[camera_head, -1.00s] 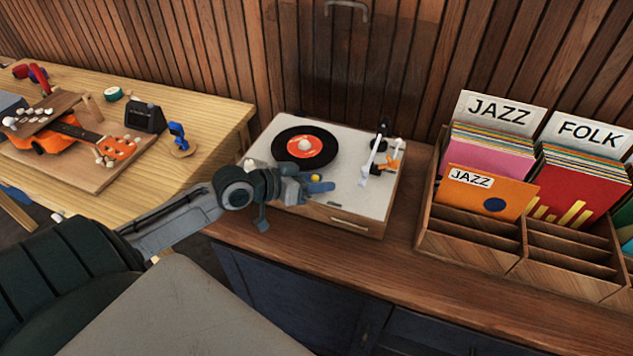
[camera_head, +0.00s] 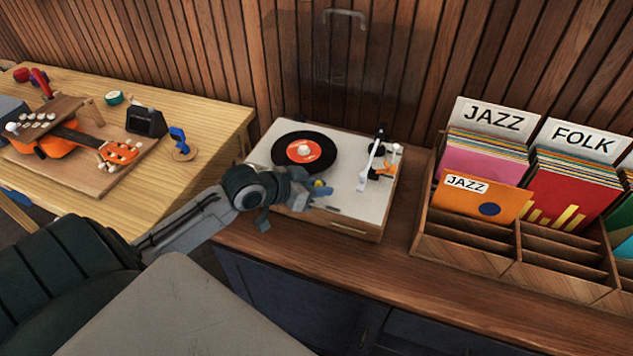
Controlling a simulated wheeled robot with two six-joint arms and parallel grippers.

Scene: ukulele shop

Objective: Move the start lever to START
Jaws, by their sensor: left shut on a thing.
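The record player (camera_head: 346,207) stands on the wooden counter, with a black record with a red label (camera_head: 304,152) on its platter. The white tonearm (camera_head: 370,167) is at the right of the deck, near a small orange part (camera_head: 385,170). My right gripper is not in view.
A wooden record crate (camera_head: 463,242) with JAZZ and FOLK sleeves stands to the right. A workbench (camera_head: 208,128) at the left holds an orange ukulele (camera_head: 60,143) and small tools. The counter's front strip (camera_head: 430,285) is clear.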

